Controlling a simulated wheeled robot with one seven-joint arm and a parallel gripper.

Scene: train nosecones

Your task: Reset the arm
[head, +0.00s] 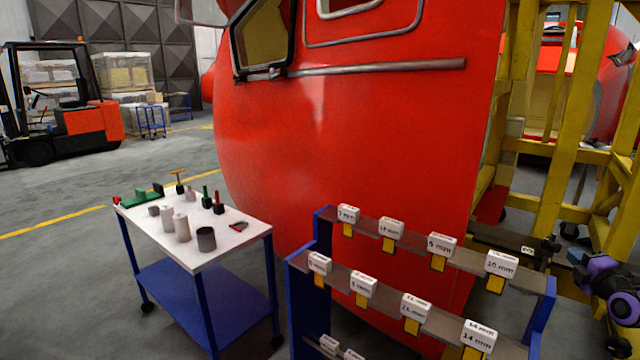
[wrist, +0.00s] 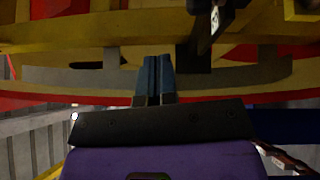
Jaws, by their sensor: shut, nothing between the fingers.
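My gripper (wrist: 153,76) shows in the wrist view, its two blue-grey fingers side by side and shut with nothing between them. They point up the picture toward a yellow beam and a grey curved band. The dark gripper body and purple wrist fill the bottom of that view. In the head view, a purple and black part of my arm (head: 606,286) shows at the right edge, beside the right end of the labelled rack. I cannot make out the fingertips there.
A blue rack (head: 321,240) with several labelled white boxes stands in front. A white-topped cart (head: 222,247) holds bottles and tools at left. A large red nosecone (head: 365,140) stands behind, with yellow scaffolding (head: 560,110) at right. Open floor and a forklift (head: 85,124) lie left.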

